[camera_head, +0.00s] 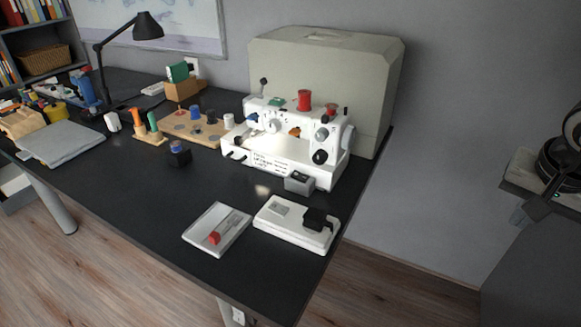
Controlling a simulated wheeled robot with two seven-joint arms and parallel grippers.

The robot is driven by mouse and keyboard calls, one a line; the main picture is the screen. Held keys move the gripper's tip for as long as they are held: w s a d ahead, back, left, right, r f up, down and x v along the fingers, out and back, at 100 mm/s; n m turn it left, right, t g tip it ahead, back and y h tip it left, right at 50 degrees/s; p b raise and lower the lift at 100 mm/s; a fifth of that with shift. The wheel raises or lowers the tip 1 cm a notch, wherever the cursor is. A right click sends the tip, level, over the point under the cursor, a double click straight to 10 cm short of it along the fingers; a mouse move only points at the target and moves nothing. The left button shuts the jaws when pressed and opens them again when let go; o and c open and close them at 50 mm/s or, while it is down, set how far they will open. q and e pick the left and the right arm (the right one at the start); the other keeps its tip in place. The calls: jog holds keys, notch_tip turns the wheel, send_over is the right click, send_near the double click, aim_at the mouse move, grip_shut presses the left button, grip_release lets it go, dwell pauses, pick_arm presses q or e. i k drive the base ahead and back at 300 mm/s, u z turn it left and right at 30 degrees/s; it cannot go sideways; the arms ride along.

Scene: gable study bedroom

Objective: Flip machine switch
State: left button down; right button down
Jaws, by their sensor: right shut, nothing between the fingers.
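A white sewing machine (290,140) stands on the black desk, with a red thread spool (304,100) on top and knobs on its front. A small grey box with a dark top (299,181) sits at its front right corner. A flat white panel with a red piece (215,238) lies in front, beside a white unit with a black block (297,222). I cannot tell which part is the machine switch. My right gripper (520,214) is at the right edge, dark and partly cut off, shut and empty, well apart from the machine. My left gripper is out of view.
A large beige case (330,80) stands behind the machine. A wooden board with spools (205,130), a dark jar (179,153), a grey closed laptop-like slab (60,143) and a black lamp (145,27) are to the left.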

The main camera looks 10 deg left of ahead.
aim_at(298, 176)
jog(key=u, duration=0.55)
jog(key=k, duration=0.65)
jog(key=u, duration=1.1)
jog(key=i, duration=1.3)
jog(key=z, duration=0.9)
jog(key=i, duration=0.35)
jog(key=z, duration=0.3)
